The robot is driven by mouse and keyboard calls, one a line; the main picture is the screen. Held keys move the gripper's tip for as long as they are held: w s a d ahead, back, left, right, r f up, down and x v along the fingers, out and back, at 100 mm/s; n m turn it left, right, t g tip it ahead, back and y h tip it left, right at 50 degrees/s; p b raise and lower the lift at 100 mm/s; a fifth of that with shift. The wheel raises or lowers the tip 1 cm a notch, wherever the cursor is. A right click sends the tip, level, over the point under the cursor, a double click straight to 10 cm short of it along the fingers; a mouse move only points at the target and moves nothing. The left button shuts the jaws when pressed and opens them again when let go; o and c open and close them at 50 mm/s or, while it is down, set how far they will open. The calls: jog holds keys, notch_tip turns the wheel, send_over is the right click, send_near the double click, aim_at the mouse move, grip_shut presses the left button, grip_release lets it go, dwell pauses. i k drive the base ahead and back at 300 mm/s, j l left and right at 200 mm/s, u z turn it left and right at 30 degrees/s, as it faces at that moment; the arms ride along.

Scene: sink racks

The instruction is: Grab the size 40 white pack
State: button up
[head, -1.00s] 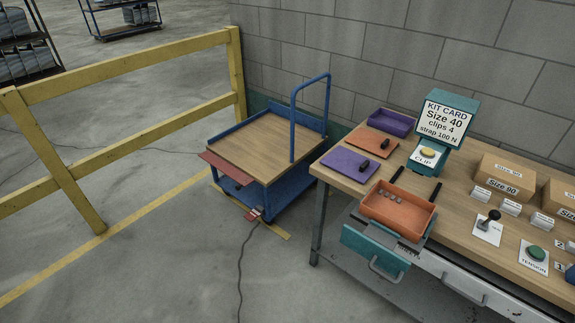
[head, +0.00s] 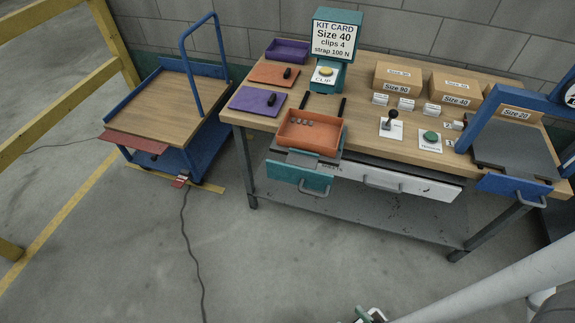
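Three small white packs stand in a row on the bench: a left one (head: 380,99), a middle one (head: 408,103) and a right one (head: 432,109). Their print is too small to read. Behind them stand cardboard boxes marked Size 90 (head: 402,80) and Size 40 (head: 454,90); the right pack is in front of the Size 40 box's left side. The tip of my arm, likely my gripper (head: 364,316), just shows at the bottom edge, well apart from the bench. Its fingers are mostly cut off, so open or shut cannot be told.
A Size 20 box (head: 515,110) stands behind a blue frame (head: 482,118). A lever (head: 391,123) and green button (head: 431,136) sit before the packs. An orange tray (head: 312,146) overhangs the front edge. A kit card (head: 334,39) reads Size 40. A blue trolley (head: 165,105) stands left; floor before the bench is clear.

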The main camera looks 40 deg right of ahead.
aim_at(379, 99)
jog(key=z, duration=1.35)
